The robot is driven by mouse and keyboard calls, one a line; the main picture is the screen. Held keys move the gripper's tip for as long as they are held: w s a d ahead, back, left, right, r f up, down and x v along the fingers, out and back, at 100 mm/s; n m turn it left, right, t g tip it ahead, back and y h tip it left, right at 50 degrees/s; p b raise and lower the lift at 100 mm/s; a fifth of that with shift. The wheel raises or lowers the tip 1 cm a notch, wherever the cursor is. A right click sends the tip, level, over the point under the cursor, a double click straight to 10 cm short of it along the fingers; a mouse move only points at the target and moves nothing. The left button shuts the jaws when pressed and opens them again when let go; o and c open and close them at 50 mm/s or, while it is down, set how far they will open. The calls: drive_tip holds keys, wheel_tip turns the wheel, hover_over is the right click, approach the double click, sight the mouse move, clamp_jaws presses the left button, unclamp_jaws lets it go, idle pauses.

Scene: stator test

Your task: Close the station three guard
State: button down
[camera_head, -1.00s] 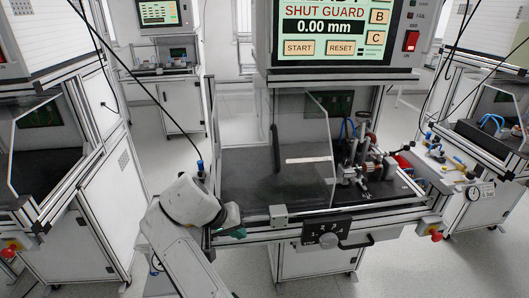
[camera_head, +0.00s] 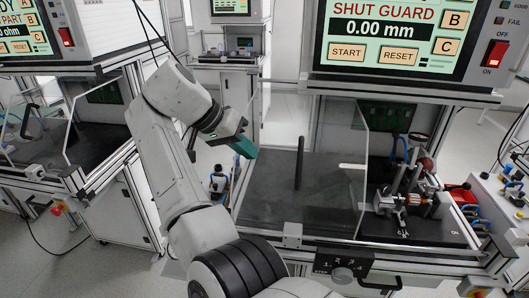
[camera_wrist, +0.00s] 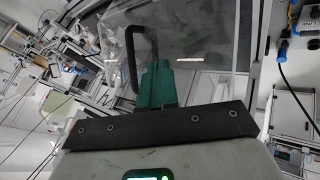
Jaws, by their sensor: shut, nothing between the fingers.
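The station with the "SHUT GUARD" screen (camera_head: 388,38) has a clear guard panel (camera_head: 338,190) over its left half. The right part, with the test fixture (camera_head: 410,190), is uncovered. A black upright handle (camera_head: 299,162) shows at the guard. My gripper (camera_head: 247,148), with green fingers, is shut and empty, left of the handle and apart from it in the head view. In the wrist view the green fingers (camera_wrist: 155,86) point toward a black handle bar (camera_wrist: 135,50) and overlap it; whether they touch is unclear. I cannot read a station number.
A second station with a clear guard (camera_head: 35,130) stands at the left. A pressure-fitting bench (camera_head: 500,195) is close at the right. A front rail with a dial plate (camera_head: 343,272) runs below the guard. Another station (camera_head: 231,60) stands behind.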

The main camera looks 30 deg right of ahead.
sight(300, 148)
drive_tip(key=p+x, duration=0.1)
drive_tip(key=x, duration=0.7)
drive_tip(key=shift+d, duration=0.2)
drive_tip(key=shift+s+d+p, duration=0.6)
drive_tip(key=shift+s+d, duration=0.15)
drive_tip(key=shift+s+d+r, duration=0.1)
drive_tip(key=shift+s+d, duration=0.55)
drive_tip(key=shift+d+p, duration=0.1)
drive_tip(key=shift+p, duration=0.2)
